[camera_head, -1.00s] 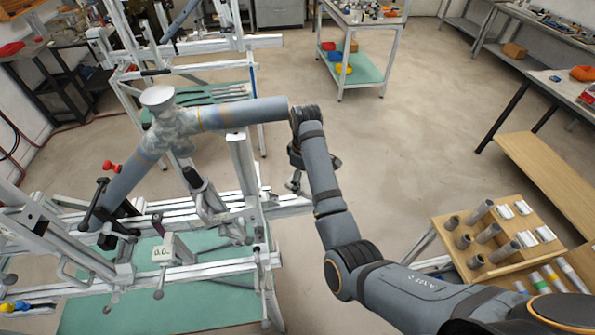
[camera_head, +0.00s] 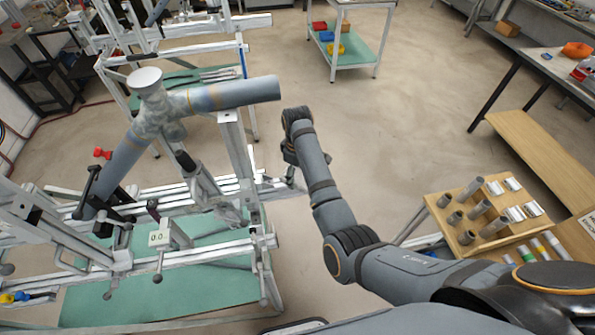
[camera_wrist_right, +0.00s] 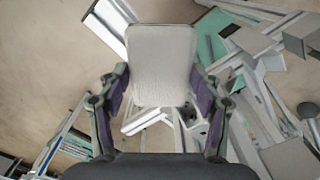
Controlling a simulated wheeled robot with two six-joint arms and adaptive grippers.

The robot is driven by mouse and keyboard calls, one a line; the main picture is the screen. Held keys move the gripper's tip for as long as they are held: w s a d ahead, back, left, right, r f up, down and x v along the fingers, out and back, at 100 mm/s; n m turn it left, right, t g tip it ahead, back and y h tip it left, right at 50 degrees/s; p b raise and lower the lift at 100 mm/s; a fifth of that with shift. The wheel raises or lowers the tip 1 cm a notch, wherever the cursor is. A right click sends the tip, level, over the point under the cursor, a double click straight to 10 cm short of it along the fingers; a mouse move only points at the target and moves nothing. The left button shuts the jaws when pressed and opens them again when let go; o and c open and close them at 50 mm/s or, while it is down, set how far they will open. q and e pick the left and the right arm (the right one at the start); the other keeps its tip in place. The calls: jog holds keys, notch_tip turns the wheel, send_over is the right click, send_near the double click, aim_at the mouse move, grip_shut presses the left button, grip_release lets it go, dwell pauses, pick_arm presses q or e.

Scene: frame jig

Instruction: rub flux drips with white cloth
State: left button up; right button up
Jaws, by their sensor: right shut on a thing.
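The grey tube joint (camera_head: 160,118) is clamped in the white frame jig, with mottled, pale patches around its junction and a tube stub (camera_head: 235,93) pointing right. I cannot make out separate flux drips at this size. My right gripper (camera_head: 292,172) hangs right of the jig, below and apart from the stub's open end. In the right wrist view it is shut on the white cloth (camera_wrist_right: 161,62), a flat pad held upright between the purple-padded fingers. The cloth is hard to see in the head view. My left gripper is not in view.
The jig's white rails (camera_head: 160,265) and clamp arms crowd the left. A wooden rack (camera_head: 470,235) with tube pieces stands at the lower right. A wheeled cart (camera_head: 355,62) stands at the back. Bare floor (camera_head: 390,130) lies between.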

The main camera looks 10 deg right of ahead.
dwell(0.4)
jog(key=shift+f+b, duration=0.3)
jog(key=shift+f, duration=0.7)
